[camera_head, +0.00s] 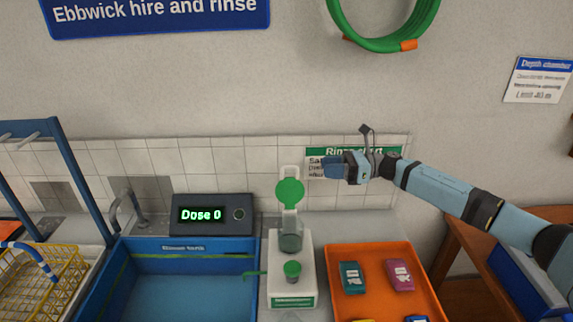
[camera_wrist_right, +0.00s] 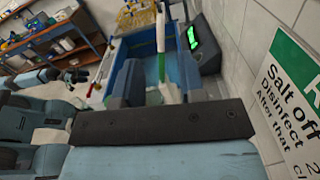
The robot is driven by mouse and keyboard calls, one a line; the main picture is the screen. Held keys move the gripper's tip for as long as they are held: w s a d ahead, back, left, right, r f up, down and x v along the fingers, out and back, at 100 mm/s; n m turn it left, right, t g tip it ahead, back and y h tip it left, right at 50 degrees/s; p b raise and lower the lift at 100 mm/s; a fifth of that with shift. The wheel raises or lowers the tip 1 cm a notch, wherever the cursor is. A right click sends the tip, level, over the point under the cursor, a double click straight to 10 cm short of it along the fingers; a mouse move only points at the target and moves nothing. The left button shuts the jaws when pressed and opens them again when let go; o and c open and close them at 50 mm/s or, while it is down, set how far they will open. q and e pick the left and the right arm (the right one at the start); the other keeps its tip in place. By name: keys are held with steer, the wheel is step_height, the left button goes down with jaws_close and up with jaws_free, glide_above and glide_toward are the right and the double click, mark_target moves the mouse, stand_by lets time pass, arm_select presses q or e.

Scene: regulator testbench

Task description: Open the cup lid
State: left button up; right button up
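A clear cup (camera_head: 291,238) stands on a white dispenser-like stand (camera_head: 305,262) in the head view. A round green lid (camera_head: 290,192) stands upright above and behind it, against a white upright part. My right gripper (camera_head: 328,166) is to the right of the lid and a little higher, apart from it. In the right wrist view its two fingers (camera_wrist_right: 160,82) are spread with nothing gripped. A green and white upright part, likely the lid seen edge-on (camera_wrist_right: 160,35), shows beyond the gap. A dark part at the left of that view may be my left gripper (camera_wrist_right: 103,72); its fingers are unclear.
A small green knob (camera_head: 292,268) sits at the stand's front. A blue rinse tank (camera_head: 185,262) and a dose display (camera_head: 212,215) are left. An orange tray (camera_head: 376,292) with colored packs is right. A tiled wall (camera_head: 240,160) is close behind.

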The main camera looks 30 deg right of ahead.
mark_target(287, 168)
steer(key=p+x, duration=0.3)
steer(key=x, duration=0.7)
steer(key=shift+w+r, duration=0.1)
steer(key=shift+w+a, duration=0.3)
steer(key=shift+a, duration=0.35)
jaws_close()
